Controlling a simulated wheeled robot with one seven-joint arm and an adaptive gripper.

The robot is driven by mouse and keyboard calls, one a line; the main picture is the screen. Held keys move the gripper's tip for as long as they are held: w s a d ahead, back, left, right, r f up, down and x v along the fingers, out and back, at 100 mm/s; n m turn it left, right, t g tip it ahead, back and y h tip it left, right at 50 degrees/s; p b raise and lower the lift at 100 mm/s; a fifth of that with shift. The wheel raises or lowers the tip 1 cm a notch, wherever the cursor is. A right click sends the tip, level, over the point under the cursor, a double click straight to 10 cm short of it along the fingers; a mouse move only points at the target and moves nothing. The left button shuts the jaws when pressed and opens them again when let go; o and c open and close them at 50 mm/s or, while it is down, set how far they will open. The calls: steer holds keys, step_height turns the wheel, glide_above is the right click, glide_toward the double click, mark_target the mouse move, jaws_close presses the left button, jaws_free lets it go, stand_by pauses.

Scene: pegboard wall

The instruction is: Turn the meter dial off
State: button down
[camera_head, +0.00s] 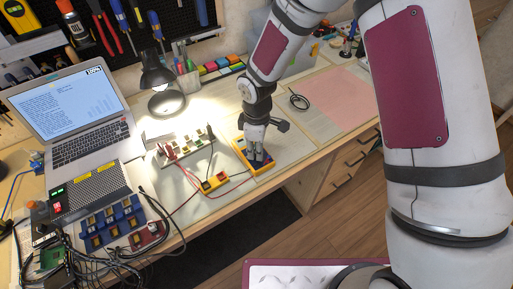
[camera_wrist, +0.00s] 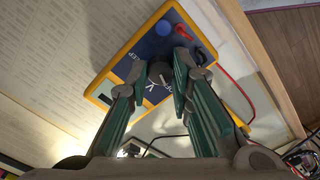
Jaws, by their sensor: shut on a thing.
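The meter (camera_head: 262,168) is a yellow-edged box with a dark blue face, lying on the bench near its front edge. In the wrist view the meter (camera_wrist: 135,50) fills the upper middle. My gripper (camera_head: 256,158) points down over it. In the wrist view my gripper (camera_wrist: 163,76) has its two green-lined fingers on either side of the round dark dial (camera_wrist: 159,71) and is shut on it. A light pointer line shows on the dial. The fingers hide part of the dial and the face markings, so its exact setting is unclear.
A laptop (camera_head: 75,115) and a lit desk lamp (camera_head: 160,85) stand to the left. A small yellow box (camera_head: 214,182) with red leads lies beside the meter. Blue bins (camera_head: 108,222) and black cables are at front left. A pink mat (camera_head: 338,93) at right is clear.

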steer(key=c, duration=1.4)
jaws_free()
step_height(320, 180, up, 12)
steer(key=shift+r, duration=0.1)
steer(key=shift+d, duration=0.1)
steer(key=s+d+r+m+t+h, duration=0.1)
steer(key=s+d+r+m, duration=0.2)
steer(key=d+r, duration=0.35)
steer(key=s+d+r+m+t, duration=0.1)
steer(key=s+d+r+m, duration=0.25)
steer(key=d+r, duration=0.35)
steer(key=s+d+r+m, duration=0.2)
steer(key=s+m, duration=0.1)
steer(key=s, duration=0.2)
steer(key=s+d+r+m+t, duration=0.1)
steer(key=s+d+r+m, duration=0.1)
steer(key=s, duration=0.3)
steer(key=s+d+r+m+t+y, duration=0.1)
steer(key=s+d+r+m, duration=0.1)
steer(key=s, duration=0.4)
steer(key=shift+d+r+m, duration=0.3)
steer(key=shift+r+m, duration=0.45)
steer(key=shift+m, duration=0.4)
